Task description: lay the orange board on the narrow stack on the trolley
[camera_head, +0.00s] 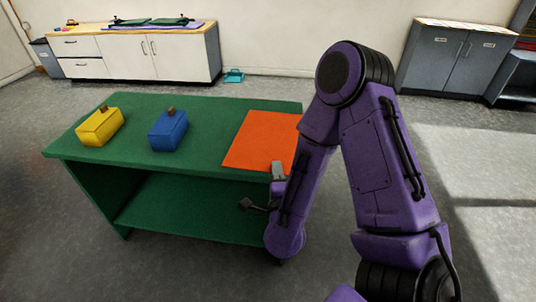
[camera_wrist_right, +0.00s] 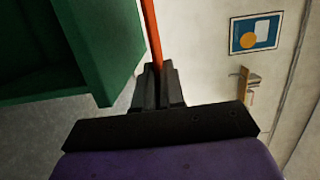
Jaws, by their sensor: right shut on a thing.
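My right gripper (camera_head: 277,172) is at the board's near edge, partly hidden by my purple arm. In the right wrist view, its dark fingers (camera_wrist_right: 158,82) are closed on the thin edge of the orange board (camera_wrist_right: 151,30). My left gripper does not show. I cannot pick out a trolley or a narrow stack in either view.
The green table (camera_head: 200,115) has a lower shelf. A yellow box (camera_head: 99,128) and a blue box (camera_head: 168,132) stand on its left half. A white cabinet (camera_head: 180,55) and a grey cabinet (camera_head: 448,60) stand at the back wall. Floor at right is clear.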

